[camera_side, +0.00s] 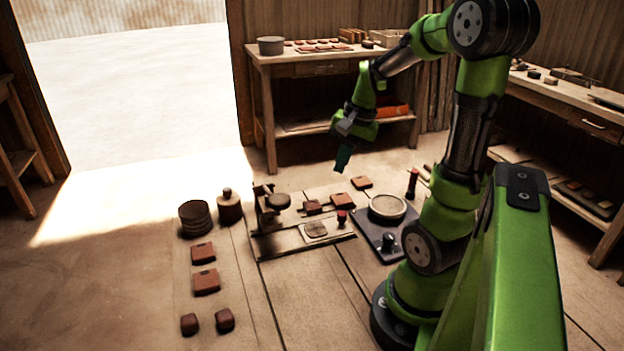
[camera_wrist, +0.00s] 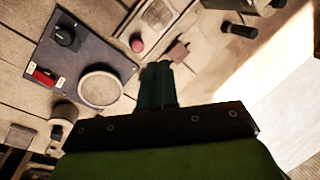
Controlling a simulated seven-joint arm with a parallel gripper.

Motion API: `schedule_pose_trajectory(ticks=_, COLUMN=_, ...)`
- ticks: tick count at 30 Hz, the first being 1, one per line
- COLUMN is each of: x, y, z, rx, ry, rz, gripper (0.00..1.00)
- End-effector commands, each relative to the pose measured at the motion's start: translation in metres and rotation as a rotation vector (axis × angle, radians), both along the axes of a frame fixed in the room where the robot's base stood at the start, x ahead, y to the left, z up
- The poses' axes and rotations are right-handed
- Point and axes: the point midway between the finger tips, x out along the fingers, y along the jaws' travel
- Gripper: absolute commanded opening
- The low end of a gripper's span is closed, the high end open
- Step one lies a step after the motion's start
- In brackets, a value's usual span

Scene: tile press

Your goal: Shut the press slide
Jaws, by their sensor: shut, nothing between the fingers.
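The press (camera_side: 264,208) stands on the floor, with a dark upright and a round head at the left end of its base. Its slide (camera_side: 315,231) bears a pale square patch and sits out to the right of the head, not under it. A red knob (camera_side: 341,215) stands at the slide's right end. In the wrist view the red knob (camera_wrist: 137,45) and the pale slide (camera_wrist: 157,14) show near the top edge. My gripper (camera_side: 343,160) is shut and empty, in the air above and behind the press, pointing down; its dark fingers (camera_wrist: 158,82) show in the wrist view.
A dark panel (camera_side: 372,236) with a round pale disc (camera_side: 387,206) and a black knob lies right of the press. Reddish tiles (camera_side: 206,281) lie at the left and behind the slide. The floor in front is clear.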

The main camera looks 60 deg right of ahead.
Motion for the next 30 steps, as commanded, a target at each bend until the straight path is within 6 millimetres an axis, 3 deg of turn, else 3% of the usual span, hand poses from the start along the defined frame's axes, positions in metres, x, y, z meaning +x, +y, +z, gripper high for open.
schedule_pose_trajectory(ticks=1, x=-0.015, y=-0.028, z=-0.013, rx=0.06, ry=0.051, rz=-0.128, gripper=0.0)
schedule_pose_trajectory(ticks=3, x=-0.034, y=-0.057, z=-0.025, rx=0.139, ry=0.103, rz=-0.28, gripper=0.0)
schedule_pose_trajectory(ticks=6, x=-0.059, y=-0.087, z=-0.038, rx=0.234, ry=0.16, rz=-0.46, gripper=0.0)
schedule_pose_trajectory(ticks=9, x=-0.072, y=-0.104, z=-0.042, rx=0.308, ry=0.196, rz=-0.586, gripper=0.0)
schedule_pose_trajectory(ticks=13, x=-0.066, y=-0.103, z=-0.033, rx=0.356, ry=0.198, rz=-0.64, gripper=0.0)
schedule_pose_trajectory(ticks=17, x=-0.064, y=-0.097, z=-0.042, rx=0.37, ry=0.206, rz=-0.649, gripper=0.0)
schedule_pose_trajectory(ticks=30, x=-0.048, y=-0.068, z=-0.124, rx=0.371, ry=0.206, rz=-0.645, gripper=0.0)
